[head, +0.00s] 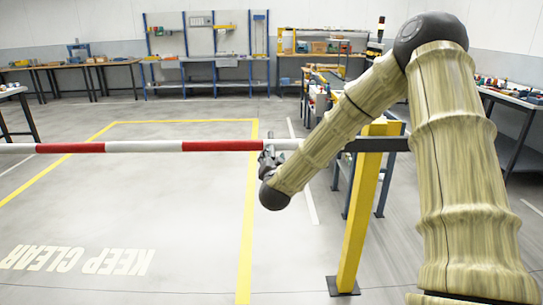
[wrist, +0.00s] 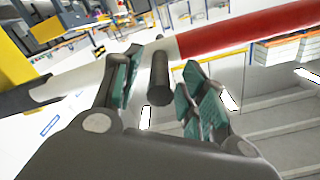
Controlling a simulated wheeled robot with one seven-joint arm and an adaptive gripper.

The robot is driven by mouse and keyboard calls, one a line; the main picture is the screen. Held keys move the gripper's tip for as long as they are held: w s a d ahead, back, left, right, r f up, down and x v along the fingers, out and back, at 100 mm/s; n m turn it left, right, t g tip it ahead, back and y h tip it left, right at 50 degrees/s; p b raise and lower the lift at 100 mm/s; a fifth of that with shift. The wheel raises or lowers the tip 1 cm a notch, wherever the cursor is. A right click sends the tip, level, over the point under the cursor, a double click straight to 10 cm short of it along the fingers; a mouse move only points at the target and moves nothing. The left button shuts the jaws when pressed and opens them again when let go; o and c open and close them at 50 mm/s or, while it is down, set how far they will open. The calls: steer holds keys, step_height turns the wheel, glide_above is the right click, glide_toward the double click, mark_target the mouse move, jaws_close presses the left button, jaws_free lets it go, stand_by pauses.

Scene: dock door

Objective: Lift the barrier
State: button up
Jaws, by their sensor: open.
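The barrier (head: 222,146) is a red and white striped bar, lying level across the head view from the left edge to a yellow post (head: 362,205). In the wrist view the bar (wrist: 245,30) crosses the top, tilted by the camera. A dark round handle (wrist: 160,80) sticks out from the bar toward the wrist camera. My gripper (head: 270,156) is at the bar's post-side part. Its teal-padded fingers (wrist: 162,85) are open, one on each side of the handle, with gaps showing. In the head view my arm hides part of the bar, and the handle is hard to make out.
Yellow floor lines (head: 185,121) and "KEEP CLEAR" lettering (head: 78,259) mark open floor under the bar. Workbenches (head: 215,72) line the back wall. A side table (head: 510,95) stands behind my arm at right. The floor at front left is free.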

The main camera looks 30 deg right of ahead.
steer(key=shift+x, duration=1)
jaws_close()
